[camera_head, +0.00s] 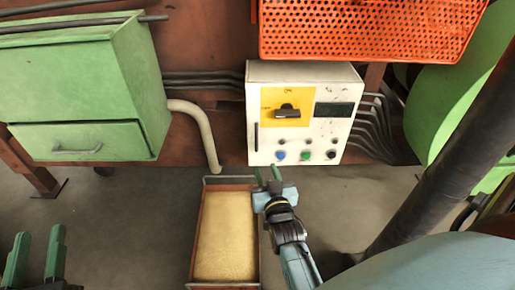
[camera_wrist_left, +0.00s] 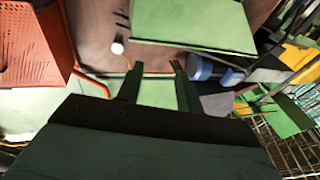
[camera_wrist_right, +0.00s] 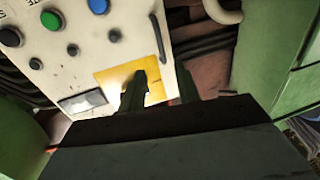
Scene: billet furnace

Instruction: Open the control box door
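The control box (camera_head: 290,140) is a white box with a yellow panel (camera_head: 273,108), a dark rotary switch, a small dark display, and blue, green and black buttons. Its door looks shut. A thin black vertical handle (camera_head: 256,137) is on the door's left edge; it also shows in the right wrist view (camera_wrist_right: 158,38). My right gripper (camera_head: 268,173) is open and empty, in front of and just below the box's lower left corner, apart from the handle. My left gripper (camera_head: 36,258) is open and empty at the lower left, far from the box; its fingers also show in the left wrist view (camera_wrist_left: 156,80).
A green cabinet (camera_head: 80,85) with a drawer stands left of the box. A tray of yellowish material (camera_head: 225,235) lies below, beside my right arm. An orange perforated panel (camera_head: 365,30) overhangs the box. Pipes run on both sides of the box.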

